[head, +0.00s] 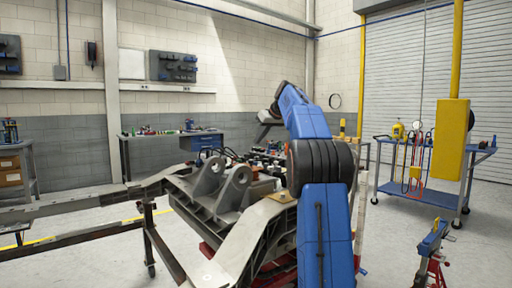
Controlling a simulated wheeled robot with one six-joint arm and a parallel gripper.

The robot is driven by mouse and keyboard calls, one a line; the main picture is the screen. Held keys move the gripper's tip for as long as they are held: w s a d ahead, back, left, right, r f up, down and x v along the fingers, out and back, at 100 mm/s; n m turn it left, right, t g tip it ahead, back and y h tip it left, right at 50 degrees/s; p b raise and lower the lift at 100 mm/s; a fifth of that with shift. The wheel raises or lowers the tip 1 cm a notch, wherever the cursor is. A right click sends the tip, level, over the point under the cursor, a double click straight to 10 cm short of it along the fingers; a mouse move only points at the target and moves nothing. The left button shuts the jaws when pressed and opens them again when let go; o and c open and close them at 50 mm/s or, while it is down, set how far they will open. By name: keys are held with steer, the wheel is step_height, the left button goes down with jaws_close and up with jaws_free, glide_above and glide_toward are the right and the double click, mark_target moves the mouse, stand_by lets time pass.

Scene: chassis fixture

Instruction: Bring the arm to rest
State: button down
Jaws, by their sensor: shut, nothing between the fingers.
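My blue arm (325,230) rises from the bottom of the head view, right of the middle. It bends at a thick black joint (322,165), and a blue link (302,112) goes on up and to the left. The arm's far end is hidden behind this link, and I cannot make out my gripper or its fingers. The arm stands in front of the right part of a grey metal chassis (205,200) and covers some of it.
The chassis rests on a stand with a caster (151,270). A blue cart (420,194) with tools stands at the right, near a yellow post (451,140). A blue-and-red stand (433,250) is at the lower right. Bare floor lies between them.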

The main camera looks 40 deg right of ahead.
steer(key=v, duration=0.5)
steer(key=s+a+f+g, duration=0.1)
steer(key=s+a+f, duration=0.3)
steer(key=s+a, duration=0.4)
steer(key=s+a+f, duration=0.4)
steer(key=s+a, duration=0.1)
steer(key=a, duration=0.6)
steer(key=s+a+f+g, duration=0.1)
steer(key=s+a+f, duration=0.3)
steer(key=s+a, duration=0.4)
steer(key=s+a+f, duration=0.4)
steer(key=s+f, duration=0.4)
steer(key=f, duration=0.1)
steer(key=s+a+f+g, duration=0.1)
steer(key=s+a+f, duration=0.2)
steer(key=s+f, duration=0.6)
steer(key=s+a+f, duration=0.4)
steer(key=s+f, duration=0.5)
steer(key=shift+s+a+f+g+h, duration=0.2)
steer(key=shift+a+f+g+h, duration=0.1)
steer(key=shift+h, duration=0.1)
steer(key=shift+d, duration=0.1)
